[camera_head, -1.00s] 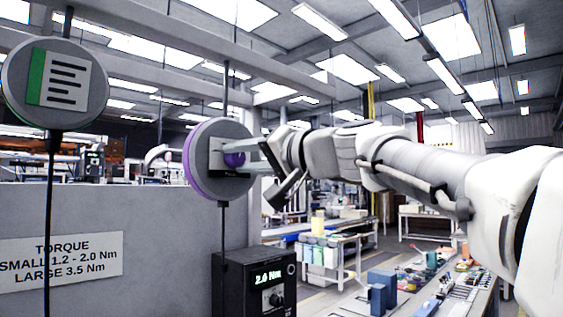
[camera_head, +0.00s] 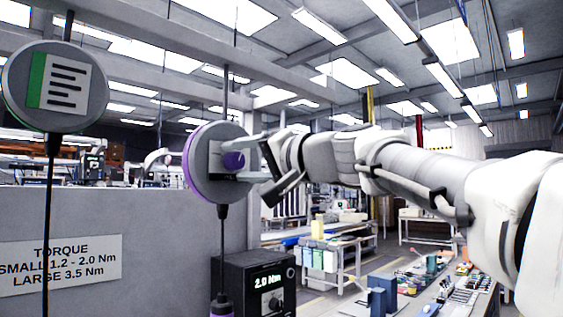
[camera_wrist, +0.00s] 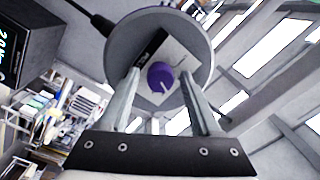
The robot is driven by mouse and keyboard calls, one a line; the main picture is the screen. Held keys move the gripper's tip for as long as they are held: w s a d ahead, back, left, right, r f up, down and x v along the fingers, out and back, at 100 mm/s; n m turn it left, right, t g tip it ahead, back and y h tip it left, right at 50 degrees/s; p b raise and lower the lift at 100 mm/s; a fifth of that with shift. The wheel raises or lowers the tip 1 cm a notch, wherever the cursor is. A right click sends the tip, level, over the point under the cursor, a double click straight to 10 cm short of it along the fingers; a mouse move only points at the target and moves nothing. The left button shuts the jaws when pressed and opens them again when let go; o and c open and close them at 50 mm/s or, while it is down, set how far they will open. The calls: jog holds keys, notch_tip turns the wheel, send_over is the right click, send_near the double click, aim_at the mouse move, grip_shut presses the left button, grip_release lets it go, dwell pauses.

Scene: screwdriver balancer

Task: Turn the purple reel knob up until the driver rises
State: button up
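The purple knob (camera_head: 233,160) is on the face of the round grey reel (camera_head: 208,183) with a purple rim, left of centre in the head view. In the wrist view the knob (camera_wrist: 160,77) shows a white mark pointing down and to the right. My gripper (camera_head: 246,160) is open, one finger above and one below the knob; in the wrist view its fingers (camera_wrist: 160,103) stand either side, apart from the knob. A dark cable hangs from the reel. The purple-and-black top of the driver (camera_head: 222,304) shows at the bottom edge; its lower part is out of view.
A second grey reel (camera_head: 20,100) with a green-striped label hangs at the left. A torque sign (camera_head: 62,262) is on the grey wall. A black controller box (camera_head: 262,285) reading 2.0 Nm stands close behind the cable. A cluttered workbench (camera_head: 455,290) is at lower right.

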dwell(0.3)
jog(key=b+v, duration=0.2)
jog(key=v, duration=1.5)
jog(key=shift+d, duration=0.2)
jog(key=shift+f, duration=0.15)
jog(key=s+d+f+g+h+p, duration=0.2)
jog(key=s+d+f+h, duration=0.1)
jog(key=f, duration=0.9)
jog(key=s+d+f+g+h+p, duration=0.2)
jog(key=s+f+h, duration=0.3)
jog(key=f, duration=0.8)
jog(key=s+d+f+n+g+h+p, duration=0.1)
jog(key=s+d+f+h, duration=0.4)
jog(key=f, duration=0.7)
jog(key=shift+d+f+g+h+p, duration=0.1)
jog(key=shift+f+g+h+p, duration=0.1)
jog(key=shift+g+h+p, duration=0.6)
